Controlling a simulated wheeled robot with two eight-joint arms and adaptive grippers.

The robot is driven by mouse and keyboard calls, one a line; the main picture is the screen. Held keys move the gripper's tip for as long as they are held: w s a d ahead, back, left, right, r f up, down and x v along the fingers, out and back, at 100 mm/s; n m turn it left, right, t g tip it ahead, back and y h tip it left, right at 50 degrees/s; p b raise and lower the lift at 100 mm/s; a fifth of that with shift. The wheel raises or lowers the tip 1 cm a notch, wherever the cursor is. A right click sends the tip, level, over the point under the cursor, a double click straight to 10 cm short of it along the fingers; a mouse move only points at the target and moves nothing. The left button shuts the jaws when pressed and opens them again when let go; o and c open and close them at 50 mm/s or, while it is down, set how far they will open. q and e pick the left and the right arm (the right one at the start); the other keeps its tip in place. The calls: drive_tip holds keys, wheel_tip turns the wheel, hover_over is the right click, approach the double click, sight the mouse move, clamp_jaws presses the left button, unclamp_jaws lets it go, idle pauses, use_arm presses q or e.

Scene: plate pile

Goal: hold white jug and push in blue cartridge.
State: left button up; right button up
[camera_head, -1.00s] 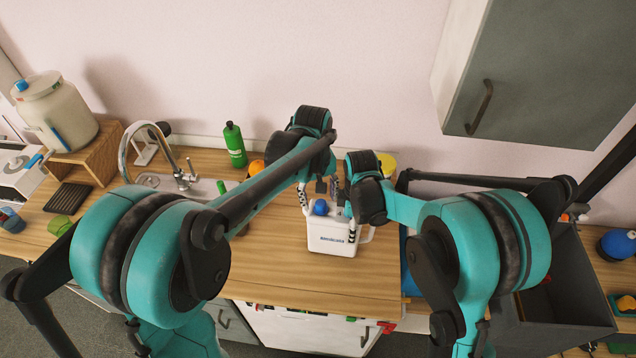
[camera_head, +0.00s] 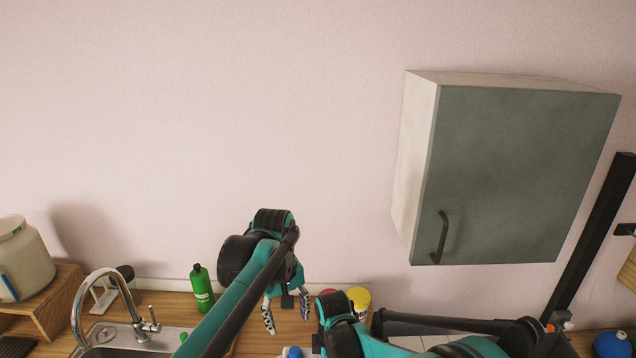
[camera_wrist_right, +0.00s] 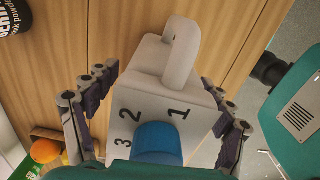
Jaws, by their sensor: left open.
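The white jug (camera_wrist_right: 150,92) fills the middle of the right wrist view, its handle at the top and the digits 1, 2 and 3 on its face. The blue cartridge (camera_wrist_right: 158,142) stands out from that face, by the digits. In the head view only the blue top of the cartridge (camera_head: 293,352) shows at the bottom edge. My left gripper (camera_head: 288,325) is open and empty just above it. The right gripper's fingers are out of the head view.
A green bottle (camera_head: 201,288), a yellow-lidded tub (camera_head: 359,298) and a faucet (camera_head: 97,290) stand at the back of the counter. A grey wall cabinet (camera_head: 510,175) hangs at upper right. An orange fruit (camera_wrist_right: 45,151) lies at lower left in the wrist view.

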drive_tip(key=shift+r, duration=0.1)
wheel_tip(320, 180, up, 11)
drive_tip(key=shift+r, duration=0.1)
drive_tip(key=shift+d+r, duration=0.1)
drive_tip(key=shift+r, duration=0.1)
use_arm(q)
drive_tip(key=s+a+f+m+t+b, duration=0.2)
drive_tip(key=s+a+f+t+b, duration=0.1)
drive_tip(key=s+a+f+b, duration=0.2)
drive_tip(key=s+a+f+m+t+b, duration=0.3)
drive_tip(key=s+f+b, duration=0.6)
drive_tip(key=f, duration=0.5)
drive_tip(key=s+a+t, duration=0.1)
drive_tip(key=s+a, duration=0.1)
drive_tip(key=shift+s+f+m+y, duration=0.3)
drive_tip(key=shift+s, duration=0.1)
use_arm(e)
drive_tip(key=s+d+f+m+t, duration=0.3)
drive_tip(key=s+d+f+m, duration=0.2)
drive_tip(key=s+d+m, duration=0.2)
drive_tip(key=s+d+f+m+t, duration=0.4)
drive_tip(key=s+d+m, duration=0.4)
drive_tip(key=m, duration=0.3)
drive_tip(key=shift+s+f+m, duration=0.3)
drive_tip(key=shift+s+f, duration=0.2)
drive_tip(key=shift+f, duration=0.35)
